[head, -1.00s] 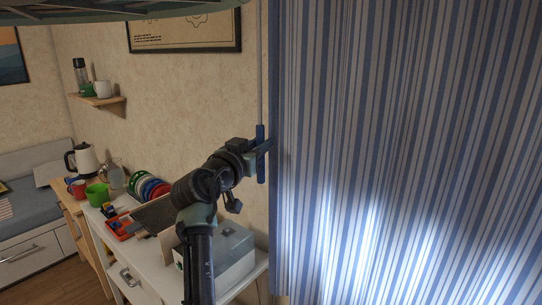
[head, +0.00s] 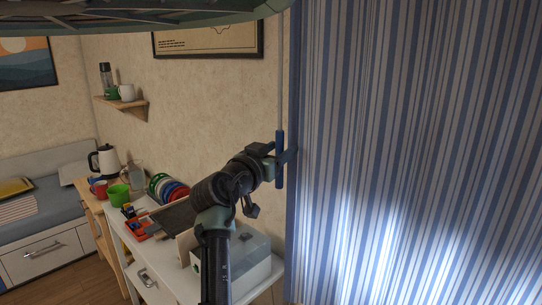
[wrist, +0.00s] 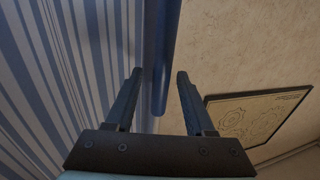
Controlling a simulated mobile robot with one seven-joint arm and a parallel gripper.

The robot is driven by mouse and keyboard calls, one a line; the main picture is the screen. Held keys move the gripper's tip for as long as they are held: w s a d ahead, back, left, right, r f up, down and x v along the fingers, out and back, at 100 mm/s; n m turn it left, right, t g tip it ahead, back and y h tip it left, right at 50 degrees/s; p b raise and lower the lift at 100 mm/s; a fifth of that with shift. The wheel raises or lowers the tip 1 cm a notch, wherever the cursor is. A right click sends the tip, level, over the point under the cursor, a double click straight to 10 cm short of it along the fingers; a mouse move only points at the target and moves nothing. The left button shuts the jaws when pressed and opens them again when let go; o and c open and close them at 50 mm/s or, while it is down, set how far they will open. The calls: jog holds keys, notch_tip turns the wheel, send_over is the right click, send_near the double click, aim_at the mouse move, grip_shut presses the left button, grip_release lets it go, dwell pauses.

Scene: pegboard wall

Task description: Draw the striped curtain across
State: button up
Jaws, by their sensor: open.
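The striped curtain (head: 400,130), blue and white, fills the right side of the head view and hangs full length; it is at the left in the wrist view (wrist: 50,70). A blue upright handle (head: 280,150) hangs on a thin grey rod beside the curtain's left edge. My gripper (head: 284,157) is at the handle's height, and its fingertips are partly hidden there. In the wrist view my two fingers (wrist: 158,78) are apart, with the blue handle (wrist: 163,60) showing between them. I cannot tell whether a finger touches it.
A white cabinet below my arm holds a grey-white box (head: 245,262), coloured plates (head: 168,187) and a green mug (head: 118,194). A framed picture (head: 208,38) hangs on the wall left of the curtain. A small shelf (head: 122,104) juts out further left.

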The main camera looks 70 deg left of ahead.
jog(key=b+v, duration=0.3)
jog(key=v, duration=0.9)
jog(key=shift+s+d, duration=0.2)
jog(key=shift+s, duration=0.15)
jog(key=shift+w, duration=0.1)
jog(key=w+d+r+m+t+h, duration=0.2)
jog(key=w+d+r+m+t, duration=0.3)
jog(key=w+d, duration=0.65)
jog(key=w+d+r+t+h, duration=0.25)
jog(key=w+d+r, duration=0.55)
jog(key=d, duration=0.6)
jog(key=s+d+r+m+t+h, duration=0.1)
jog(key=d+r+t+h, duration=0.1)
jog(key=d, duration=0.7)
jog(key=s+d+r+m+t+h, duration=0.1)
jog(key=d+r+m+t+h, duration=0.1)
jog(key=d, duration=0.7)
jog(key=s+d+r+m+t+h+p, duration=0.1)
jog(key=d+r+t+h, duration=0.2)
jog(key=d, duration=0.6)
jog(key=shift+r+t+h, duration=0.35)
jog(key=shift+r+h, duration=0.35)
jog(key=shift+h, duration=0.15)
jog(key=shift+s, duration=0.15)
